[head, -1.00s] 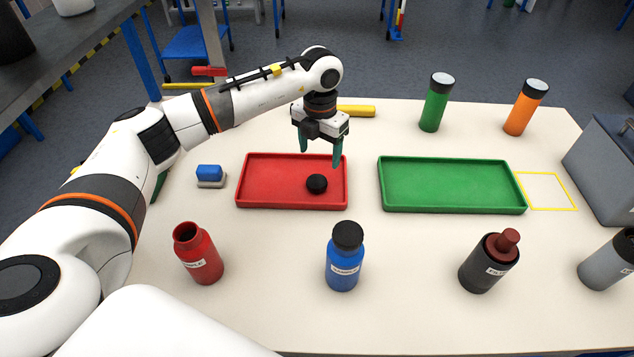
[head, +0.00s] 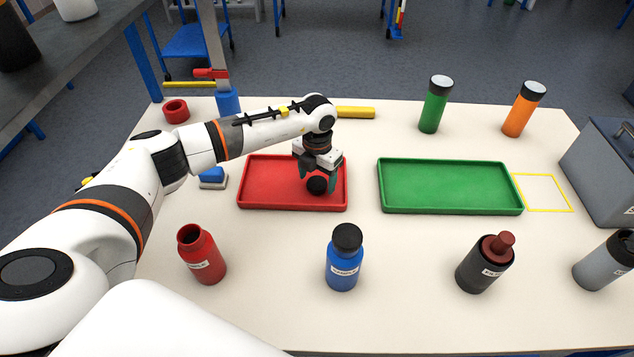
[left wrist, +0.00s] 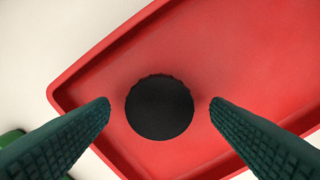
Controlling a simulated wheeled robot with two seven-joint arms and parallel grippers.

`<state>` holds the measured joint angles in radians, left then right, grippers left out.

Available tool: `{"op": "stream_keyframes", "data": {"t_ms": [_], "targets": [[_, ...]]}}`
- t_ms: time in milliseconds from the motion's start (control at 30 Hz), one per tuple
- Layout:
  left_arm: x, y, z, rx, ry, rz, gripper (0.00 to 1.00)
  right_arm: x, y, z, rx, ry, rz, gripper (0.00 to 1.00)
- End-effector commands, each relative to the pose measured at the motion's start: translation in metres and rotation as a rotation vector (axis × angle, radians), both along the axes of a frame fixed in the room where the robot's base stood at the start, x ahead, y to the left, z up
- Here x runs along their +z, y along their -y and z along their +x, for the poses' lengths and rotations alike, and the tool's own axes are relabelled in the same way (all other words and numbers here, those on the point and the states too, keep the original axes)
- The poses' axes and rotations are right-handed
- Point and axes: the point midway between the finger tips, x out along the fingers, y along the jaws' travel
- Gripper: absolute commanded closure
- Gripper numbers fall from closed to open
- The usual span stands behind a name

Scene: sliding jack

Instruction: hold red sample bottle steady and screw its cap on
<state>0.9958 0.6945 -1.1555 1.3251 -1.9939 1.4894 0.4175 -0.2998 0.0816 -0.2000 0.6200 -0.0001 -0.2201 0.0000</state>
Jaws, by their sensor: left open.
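The red sample bottle (head: 202,254) stands uncapped at the front left of the table, its dark mouth facing up. A black cap (head: 317,185) lies in the red tray (head: 262,203). My left gripper (head: 318,184) is low over the tray with its fingers on either side of the cap. In the left wrist view, the cap (left wrist: 160,107) sits between the two open green fingers (left wrist: 159,104), with a gap on each side. My right gripper is not in view.
A blue bottle (head: 345,258), a dark bottle with a red top (head: 485,263) and a grey bottle (head: 607,260) stand along the front. An empty green tray (head: 450,187) lies at right. A blue-and-white block (head: 213,178) and a red ring (head: 176,110) are at left.

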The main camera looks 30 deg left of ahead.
Motion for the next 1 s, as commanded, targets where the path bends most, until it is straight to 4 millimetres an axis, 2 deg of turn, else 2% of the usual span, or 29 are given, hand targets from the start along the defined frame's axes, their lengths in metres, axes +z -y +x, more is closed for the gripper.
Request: {"op": "stream_keyframes", "data": {"t_ms": [133, 433, 467, 733, 1000], "targets": [[-0.0087, 0.0002, 0.0002, -0.001, 0.002, 0.001, 0.28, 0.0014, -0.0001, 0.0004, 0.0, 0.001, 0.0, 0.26], [-0.009, 0.0001, 0.0002, -0.001, 0.002, 0.001, 0.28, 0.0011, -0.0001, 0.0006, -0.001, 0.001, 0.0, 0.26], [-0.009, 0.0, 0.0002, -0.001, 0.002, 0.001, 0.31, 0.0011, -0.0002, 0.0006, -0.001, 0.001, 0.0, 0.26], [-0.0088, 0.0, 0.0001, -0.001, 0.001, 0.0, 0.76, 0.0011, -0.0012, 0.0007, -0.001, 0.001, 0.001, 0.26], [-0.0065, 0.0, 0.0005, -0.001, 0.003, 0.0, 0.76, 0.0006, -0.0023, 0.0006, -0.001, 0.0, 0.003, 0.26]]}}
